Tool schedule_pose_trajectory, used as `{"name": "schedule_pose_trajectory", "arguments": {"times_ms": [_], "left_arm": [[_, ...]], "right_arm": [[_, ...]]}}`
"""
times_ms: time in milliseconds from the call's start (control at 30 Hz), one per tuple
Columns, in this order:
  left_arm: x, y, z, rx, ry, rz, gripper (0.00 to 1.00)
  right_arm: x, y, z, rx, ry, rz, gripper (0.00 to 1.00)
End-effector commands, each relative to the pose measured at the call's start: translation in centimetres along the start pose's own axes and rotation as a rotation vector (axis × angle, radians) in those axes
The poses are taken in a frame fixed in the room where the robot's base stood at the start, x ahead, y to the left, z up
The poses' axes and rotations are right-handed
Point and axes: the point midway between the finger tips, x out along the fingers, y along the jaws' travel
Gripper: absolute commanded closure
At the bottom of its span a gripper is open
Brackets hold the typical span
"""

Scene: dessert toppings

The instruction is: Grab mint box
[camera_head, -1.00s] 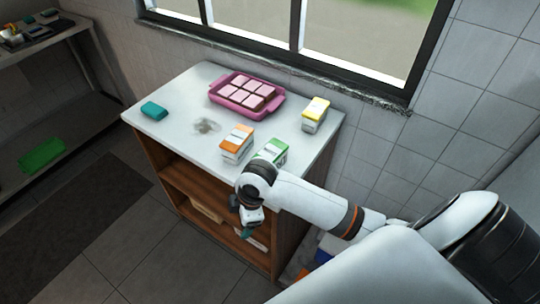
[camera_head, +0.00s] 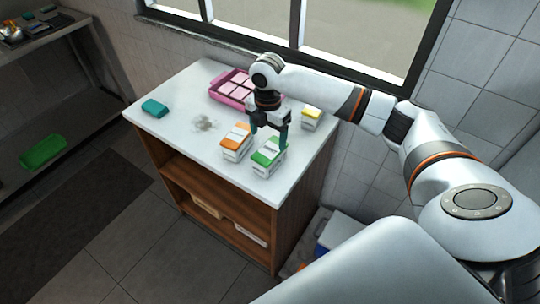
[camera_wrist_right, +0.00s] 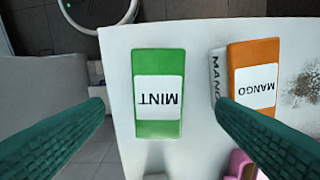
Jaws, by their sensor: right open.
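The mint box (camera_head: 268,156) is a white box with a green top, standing near the front right of the white counter. In the right wrist view its green top with the label MINT (camera_wrist_right: 158,92) lies between my two fingers. My right gripper (camera_head: 269,139) is open above the counter, over or just behind the mint box, and nothing is in it. Its dark green fingers (camera_wrist_right: 150,135) show on both sides of the mint box, apart from it. I cannot tell the exact height gap. My left gripper is not in view.
The orange mango box (camera_head: 237,142) stands close to the left of the mint box, near one finger in the wrist view. A yellow-topped box (camera_head: 312,119) stands behind right. A pink tray (camera_head: 228,98) is partly behind my arm. A teal item (camera_head: 154,108) lies at left.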

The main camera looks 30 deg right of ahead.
Motion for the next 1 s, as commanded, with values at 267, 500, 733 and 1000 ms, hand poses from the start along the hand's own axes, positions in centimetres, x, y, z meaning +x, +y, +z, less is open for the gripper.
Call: {"name": "schedule_pose_trajectory", "arguments": {"times_ms": [267, 500, 733, 1000], "left_arm": [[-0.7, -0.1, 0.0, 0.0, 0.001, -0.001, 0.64], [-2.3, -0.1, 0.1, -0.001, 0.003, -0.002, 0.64], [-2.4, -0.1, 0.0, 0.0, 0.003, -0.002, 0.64], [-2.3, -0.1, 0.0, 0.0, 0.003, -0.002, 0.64]], "right_arm": [[2.8, 0.0, 0.0, 0.0, 0.0, 0.0, 0.2], [5.8, 0.3, -0.7, 0.003, 0.0, 0.002, 0.2], [8.0, 0.3, -0.6, 0.0, 0.0, -0.001, 0.2], [8.0, 0.2, -0.6, 0.0, 0.001, -0.002, 0.33]]}}
